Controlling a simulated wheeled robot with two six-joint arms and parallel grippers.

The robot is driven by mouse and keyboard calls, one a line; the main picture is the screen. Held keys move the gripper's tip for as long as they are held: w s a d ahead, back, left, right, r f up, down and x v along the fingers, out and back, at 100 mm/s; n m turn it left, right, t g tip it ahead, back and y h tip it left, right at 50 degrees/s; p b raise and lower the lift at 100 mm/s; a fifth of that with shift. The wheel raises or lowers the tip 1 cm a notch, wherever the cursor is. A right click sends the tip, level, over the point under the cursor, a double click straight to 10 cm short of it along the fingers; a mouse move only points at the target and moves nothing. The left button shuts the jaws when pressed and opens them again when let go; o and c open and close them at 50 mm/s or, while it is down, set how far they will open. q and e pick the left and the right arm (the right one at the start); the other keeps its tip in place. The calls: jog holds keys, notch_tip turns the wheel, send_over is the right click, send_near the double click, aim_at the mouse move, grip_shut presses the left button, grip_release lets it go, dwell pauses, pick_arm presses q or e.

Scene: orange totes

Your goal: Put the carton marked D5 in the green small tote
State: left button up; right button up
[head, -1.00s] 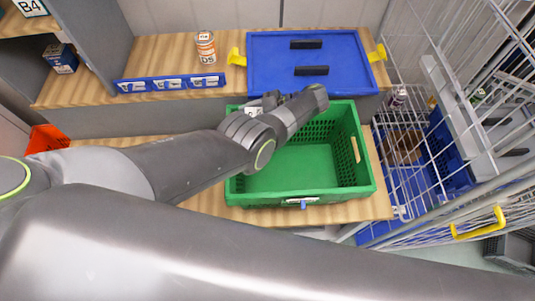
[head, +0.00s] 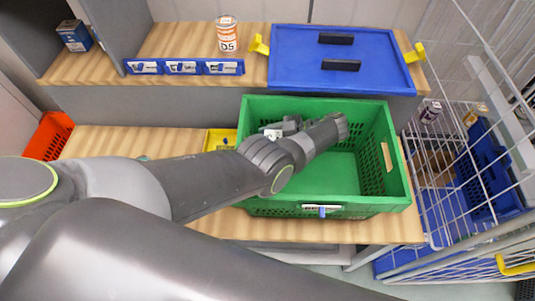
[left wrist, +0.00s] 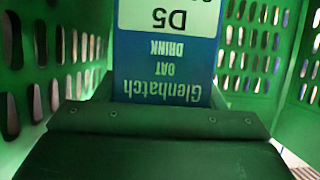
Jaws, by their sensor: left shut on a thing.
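The D5 carton (left wrist: 165,50), blue and white with "Glenhatch Oat Drink" upside down, fills the upper middle of the left wrist view. The green tote's perforated walls surround it there. In the head view the green small tote (head: 312,210) stands on the lower wooden bench, and my left arm reaches into it. My left gripper (head: 287,127) is inside the tote near its back left, shut on the carton. My right gripper is out of view.
A blue lidded tote (head: 392,60) with yellow handles and a can marked D5 (head: 227,30) stand on the upper shelf behind. A yellow bin (head: 219,139) sits left of the green tote. An orange crate (head: 47,136) is far left. A wire cage (head: 440,150) stands right.

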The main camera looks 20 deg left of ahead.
pick_arm(q)
jog(key=shift+f+b, duration=2.05)
jog(key=shift+f, duration=0.2)
jog(key=shift+r, duration=0.1)
jog(key=o, duration=0.9)
